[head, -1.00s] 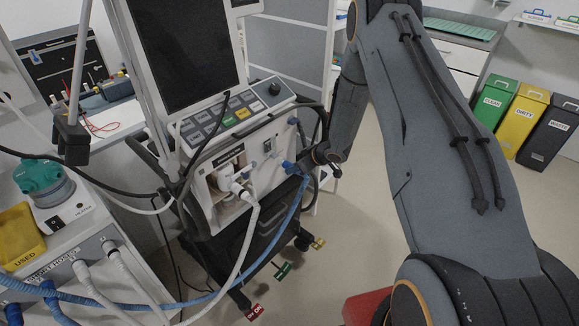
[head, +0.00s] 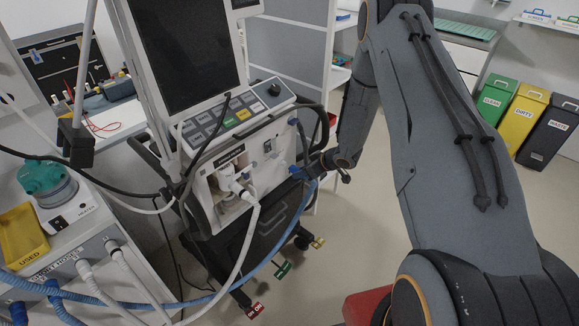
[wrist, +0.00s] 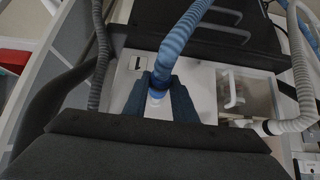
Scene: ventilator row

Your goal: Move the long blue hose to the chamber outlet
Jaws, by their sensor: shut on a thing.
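The long blue hose (head: 283,238) runs from the ventilator's front down and left across the floor side of the picture. My gripper (head: 304,170) is at the right of the ventilator front (head: 235,175), shut on the hose's blue end. In the wrist view the blue hose (wrist: 178,38) ends in a blue cuff between the two dark fingers of my gripper (wrist: 158,95). A pale piece shows just below the cuff; whether the end is still seated on a port I cannot tell. The teal-topped chamber (head: 42,178) stands on a white heater at the left; its outlet is not clear.
A white hose (head: 247,240) is plugged into the ventilator front. A yellow USED tray (head: 20,246) and a short-hose holder (head: 98,246) stand at the left. A dark pole clamp (head: 76,143) hangs near the chamber. Floor at the right is free before the bins (head: 520,115).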

